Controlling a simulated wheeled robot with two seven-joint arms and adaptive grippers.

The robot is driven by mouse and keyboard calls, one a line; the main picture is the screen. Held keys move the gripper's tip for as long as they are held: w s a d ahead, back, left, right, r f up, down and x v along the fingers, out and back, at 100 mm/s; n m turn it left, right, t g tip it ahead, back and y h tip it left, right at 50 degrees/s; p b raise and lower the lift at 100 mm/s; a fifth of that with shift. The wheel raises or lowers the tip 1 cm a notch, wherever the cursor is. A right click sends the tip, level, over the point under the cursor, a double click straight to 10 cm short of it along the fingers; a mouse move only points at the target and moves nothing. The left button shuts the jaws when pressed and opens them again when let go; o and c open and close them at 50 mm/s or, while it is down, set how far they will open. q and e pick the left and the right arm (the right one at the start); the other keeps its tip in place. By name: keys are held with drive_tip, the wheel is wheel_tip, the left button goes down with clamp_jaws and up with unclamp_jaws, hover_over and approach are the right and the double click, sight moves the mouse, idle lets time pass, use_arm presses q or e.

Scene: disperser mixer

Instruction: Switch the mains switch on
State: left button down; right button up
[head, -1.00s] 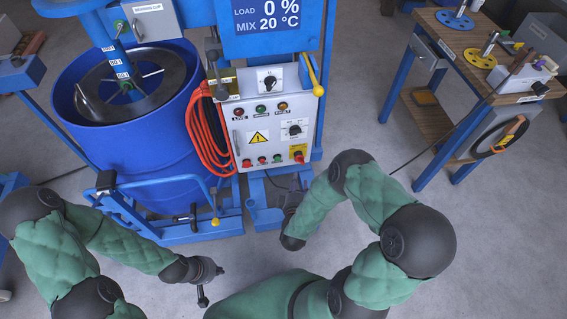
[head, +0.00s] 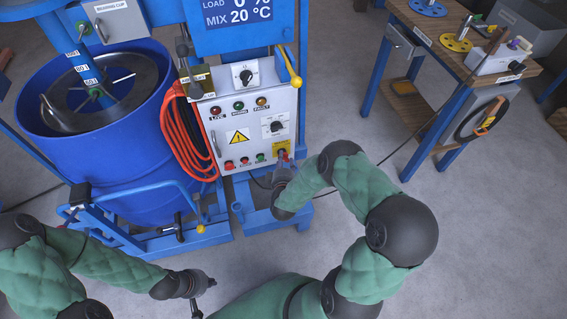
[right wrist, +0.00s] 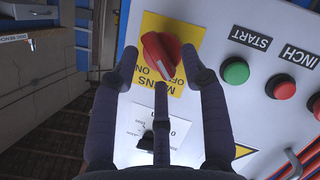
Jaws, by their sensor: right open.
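The mains switch is a red rotary knob (right wrist: 160,55) on a yellow plate marked MAINS, OFF and ON, in the right wrist view. In the head view its yellow plate (head: 281,146) is at the lower right of the white control panel (head: 250,110), with the knob largely hidden by my gripper. My right gripper (right wrist: 159,64) is open in front of the switch, its fingers spread around the knob; I cannot tell whether they touch it. My left gripper (head: 203,287) is low over the floor, away from the panel, and its finger opening is unclear.
The panel also has a row of buttons, including the green START button (right wrist: 235,71) and red INCH button (right wrist: 281,87). Orange cable (head: 182,140) hangs at its left, beside the blue drum (head: 105,150). A workbench (head: 460,75) stands at the right.

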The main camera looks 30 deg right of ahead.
clamp_jaws()
